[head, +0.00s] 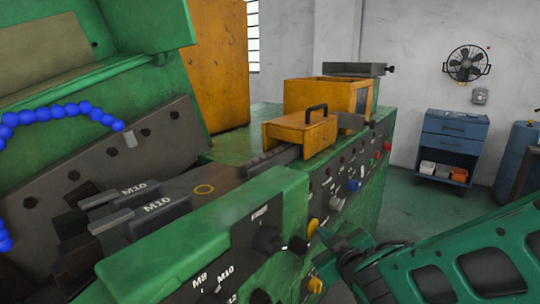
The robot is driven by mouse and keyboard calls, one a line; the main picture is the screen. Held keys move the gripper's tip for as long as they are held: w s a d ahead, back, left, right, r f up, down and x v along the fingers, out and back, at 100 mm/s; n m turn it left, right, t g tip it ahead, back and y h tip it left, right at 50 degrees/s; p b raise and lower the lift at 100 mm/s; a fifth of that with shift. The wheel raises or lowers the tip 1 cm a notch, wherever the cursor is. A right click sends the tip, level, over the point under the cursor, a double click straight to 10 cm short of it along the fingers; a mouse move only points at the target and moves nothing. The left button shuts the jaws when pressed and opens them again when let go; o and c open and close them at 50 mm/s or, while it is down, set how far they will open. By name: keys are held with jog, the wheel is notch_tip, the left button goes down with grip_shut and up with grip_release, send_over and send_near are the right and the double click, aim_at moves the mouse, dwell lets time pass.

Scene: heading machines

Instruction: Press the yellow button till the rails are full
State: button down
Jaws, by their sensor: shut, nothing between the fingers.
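On the dark control panel of the green machine, a yellow button (313,227) shows just left of my gripper (326,237). A second yellow control (315,285) sits lower on the panel. My gripper is dark, shut and empty, with its tip close to the upper yellow button; I cannot tell whether they touch. The dark rails (272,159) run from the yellow-orange feeder box (300,132) down toward the M10 blocks (155,207). The rails are small and partly hidden, so how full they are cannot be made out.
The panel also carries a blue knob (353,186), a red button (387,146) and a black selector (268,239). A blue hose (70,110) curves at left.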

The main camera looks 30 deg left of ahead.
aim_at(311, 231)
jog(key=shift+s+a+r, duration=0.3)
jog(key=shift+s+a, duration=0.15)
jog(key=shift+a, duration=0.35)
jog(key=shift+s+a+r, duration=0.1)
jog(key=shift+a, duration=0.3)
jog(key=shift+s+a, duration=0.2)
jog(key=shift+s, duration=0.05)
jog(key=shift+d, duration=0.1)
jog(key=d, duration=0.6)
jog(key=shift+d, duration=0.15)
jog(key=shift+w+d, duration=0.1)
dwell(0.7)
